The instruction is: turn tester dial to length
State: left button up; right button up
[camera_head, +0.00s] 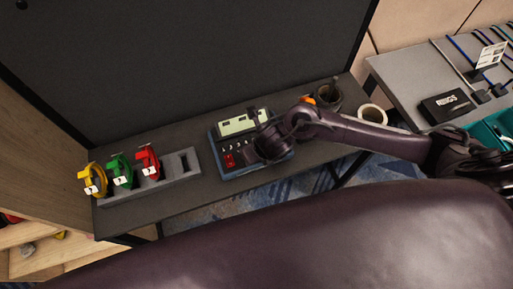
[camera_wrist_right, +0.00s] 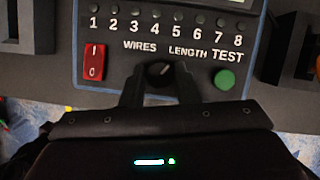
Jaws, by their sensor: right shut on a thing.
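The tester (camera_head: 242,124) is a blue-framed box with a pale display, standing on the dark shelf in the head view. In the right wrist view its grey panel (camera_wrist_right: 120,66) fills the top, with the labels WIRES and LENGTH. The black dial (camera_wrist_right: 159,70) sits below and between these labels. A small pale mark on it seems to lean up and right, toward LENGTH. My right gripper (camera_wrist_right: 159,86) is shut on the dial, one finger on each side. In the head view my right gripper (camera_head: 262,141) covers the tester's right part. My left gripper is not in view.
A red rocker switch (camera_wrist_right: 94,62) lies left of the dial, and a green TEST button (camera_wrist_right: 225,80) close to its right. Yellow, green and red tools stand in a grey rack (camera_head: 180,163) left of the tester. A dark cup (camera_head: 327,94) and white roll (camera_head: 372,114) stand right.

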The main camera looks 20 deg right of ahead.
aim_at(261, 164)
jog(key=shift+m, duration=0.3)
jog(key=o, duration=1)
jog(key=shift+r, duration=0.1)
jog(key=p+v, duration=0.2)
jog(key=v, duration=0.4)
jog(key=shift+s+r+p, duration=0.1)
jog(key=shift+r+p, duration=0.05)
jog(key=shift+p, duration=0.2)
jog(key=shift+s+r, duration=0.3)
jog(key=shift+r, duration=0.25)
